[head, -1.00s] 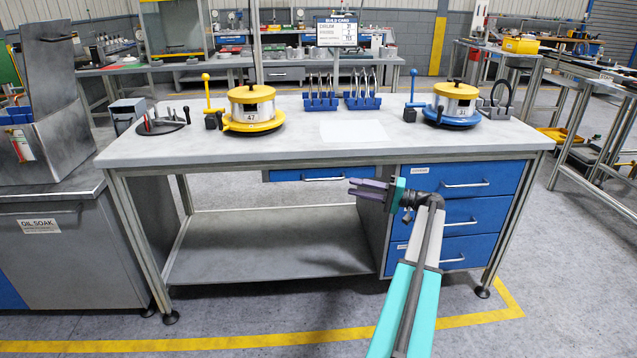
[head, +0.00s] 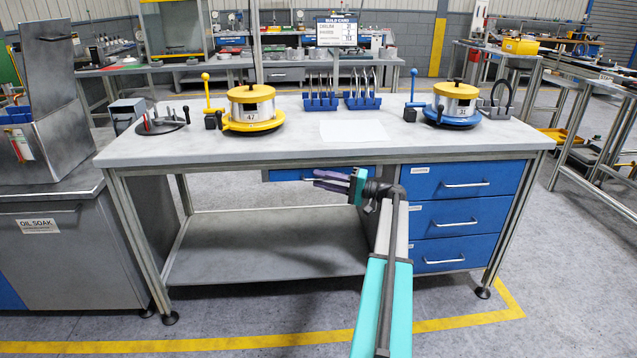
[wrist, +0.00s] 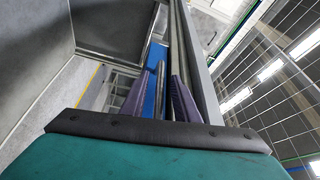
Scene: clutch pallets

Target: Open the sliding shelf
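A shallow blue drawer (head: 283,175) with a metal bar handle hangs under the middle of the workbench top and looks closed; I take it as the sliding shelf. My gripper (head: 316,179) is in front of its right part, fingers pointing left, and hides part of the front and handle. In the wrist view, the two purple fingers of my gripper (wrist: 159,92) stand apart. The bar handle (wrist: 160,85) shows in the gap between them, with the blue drawer front (wrist: 151,78) behind. I cannot tell whether the fingers touch the handle.
The workbench top (head: 250,150) is just above my gripper. A stack of blue drawers (head: 460,215) stands to the right of my arm. An open lower shelf (head: 265,245) lies below left. An oil soak unit (head: 75,260) stands at the left.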

